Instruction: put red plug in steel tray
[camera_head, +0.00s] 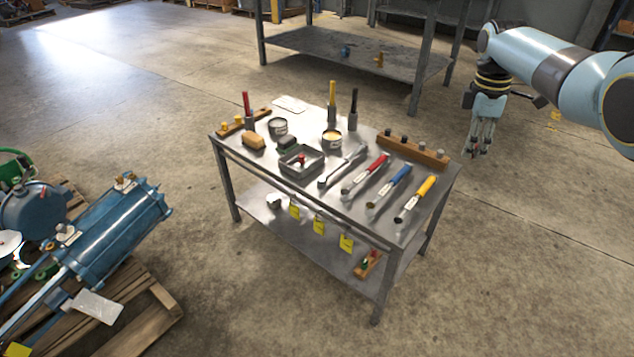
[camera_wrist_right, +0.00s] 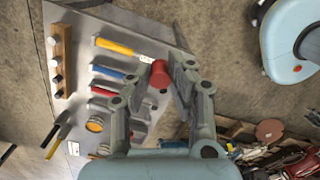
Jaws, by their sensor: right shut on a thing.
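My right gripper (camera_head: 481,147) hangs off the right side of the workbench, over the floor, with its fingers pointing down. It is shut on a red plug (camera_wrist_right: 159,74), which shows between the fingertips in the right wrist view. The steel tray (camera_head: 303,175) is a small open square tray on the bench top, left of the wrenches and well away from the gripper. A small item with a red top (camera_head: 301,158) sits inside the tray. My left gripper is not in view.
Red, blue and yellow-handled tools (camera_head: 390,186) lie on the bench's right half. A wooden rack (camera_head: 412,149) stands along the right back edge. Tins (camera_head: 332,139), a tan block (camera_head: 253,141) and upright rods surround the tray. A pallet with blue machinery (camera_head: 110,230) is at left.

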